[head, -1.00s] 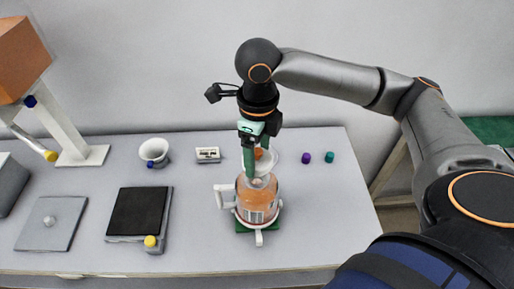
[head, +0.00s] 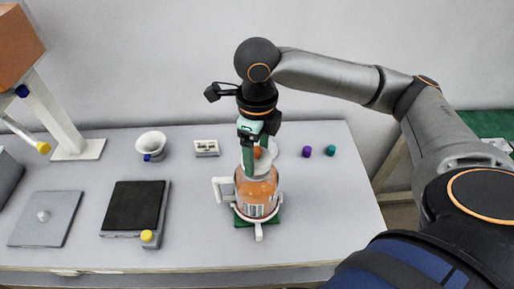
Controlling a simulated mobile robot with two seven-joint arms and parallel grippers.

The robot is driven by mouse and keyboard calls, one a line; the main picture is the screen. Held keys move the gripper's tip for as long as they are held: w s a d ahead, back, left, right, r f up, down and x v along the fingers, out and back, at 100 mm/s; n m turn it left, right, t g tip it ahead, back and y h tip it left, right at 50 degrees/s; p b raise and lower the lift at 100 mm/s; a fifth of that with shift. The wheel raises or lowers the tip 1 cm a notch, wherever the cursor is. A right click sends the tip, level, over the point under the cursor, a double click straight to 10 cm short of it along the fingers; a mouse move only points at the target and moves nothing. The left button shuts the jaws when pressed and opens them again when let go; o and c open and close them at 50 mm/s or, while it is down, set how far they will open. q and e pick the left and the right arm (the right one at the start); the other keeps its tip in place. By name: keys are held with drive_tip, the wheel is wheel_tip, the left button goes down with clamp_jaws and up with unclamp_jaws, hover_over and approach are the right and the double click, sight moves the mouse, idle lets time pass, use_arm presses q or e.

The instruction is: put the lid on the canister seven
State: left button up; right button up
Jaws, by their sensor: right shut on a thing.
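The canister (head: 256,192) is a clear jar with orange contents and a barcode label. It stands upright in a white holder (head: 222,190) on a green base (head: 242,221) at the middle of the table. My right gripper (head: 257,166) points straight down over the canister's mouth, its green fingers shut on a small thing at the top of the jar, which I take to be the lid. The fingers hide most of it, and I cannot tell whether it is seated. My left gripper is not in view.
Purple (head: 307,151) and teal (head: 330,150) caps lie to the right. The front right of the table is clear.

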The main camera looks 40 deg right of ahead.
drive_tip(key=shift+f, duration=0.9)
idle(0.4)
drive_tip(key=shift+f+p, duration=0.15)
drive_tip(key=shift+p, duration=0.75)
idle(1.0)
drive_tip(key=o, duration=1.2)
drive_tip(key=shift+c, duration=0.2)
drive_tip(key=shift+r+p, duration=1.15)
drive_tip(key=shift+r, duration=2.35)
